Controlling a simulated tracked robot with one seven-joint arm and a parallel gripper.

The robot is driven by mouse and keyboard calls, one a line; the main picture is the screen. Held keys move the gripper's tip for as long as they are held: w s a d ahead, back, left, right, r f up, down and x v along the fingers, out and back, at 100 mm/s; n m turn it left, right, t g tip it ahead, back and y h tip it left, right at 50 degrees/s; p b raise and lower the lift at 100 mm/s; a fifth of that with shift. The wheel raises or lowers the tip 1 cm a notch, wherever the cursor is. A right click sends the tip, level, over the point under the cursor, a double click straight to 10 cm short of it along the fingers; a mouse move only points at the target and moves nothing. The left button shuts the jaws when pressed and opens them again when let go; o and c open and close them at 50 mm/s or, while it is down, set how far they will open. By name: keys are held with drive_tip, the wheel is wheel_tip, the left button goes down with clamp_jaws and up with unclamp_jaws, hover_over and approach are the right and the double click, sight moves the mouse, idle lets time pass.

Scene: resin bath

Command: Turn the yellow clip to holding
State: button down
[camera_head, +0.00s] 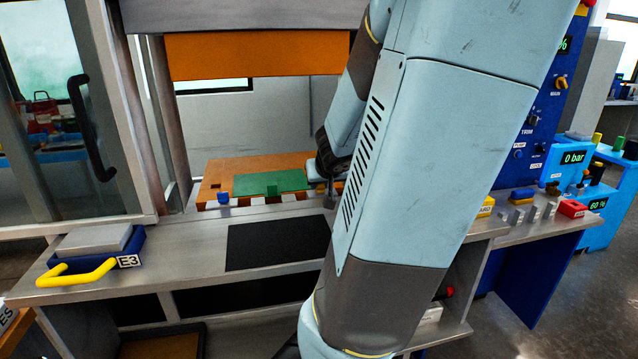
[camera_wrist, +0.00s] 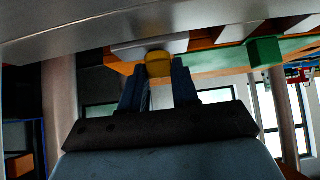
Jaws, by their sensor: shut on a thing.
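The yellow clip (camera_wrist: 158,67) shows in the wrist view between the two blue fingertips of my gripper (camera_wrist: 158,76). My gripper is shut on it, at the edge of an orange board (camera_wrist: 195,62). Which way the clip is turned cannot be told. In the head view my arm hides the clip, and only part of my gripper's wrist end shows at the right of the orange board (camera_head: 215,176). A green panel (camera_head: 262,184) lies on the board. A blue clip (camera_head: 223,198) and a green clip (camera_head: 272,191) stand along its front edge; a green block also shows in the wrist view (camera_wrist: 264,52).
A metal bench (camera_head: 190,245) with a black mat (camera_head: 275,246) lies in front. A blue E3 box with a yellow handle (camera_head: 75,273) stands at left. An orange panel (camera_head: 258,55) hangs above the opening. Small blocks and a blue control panel (camera_head: 540,110) are at right.

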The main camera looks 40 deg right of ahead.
drive_tip(key=shift+a, duration=0.1)
drive_tip(key=c, duration=0.8)
unclamp_jaws()
drive_tip(key=shift+c, duration=0.2)
drive_tip(key=shift+s, duration=0.1)
drive_tip(key=shift+s+a+r, duration=0.1)
drive_tip(key=shift+s+r, duration=0.1)
drive_tip(key=shift+r, duration=0.1)
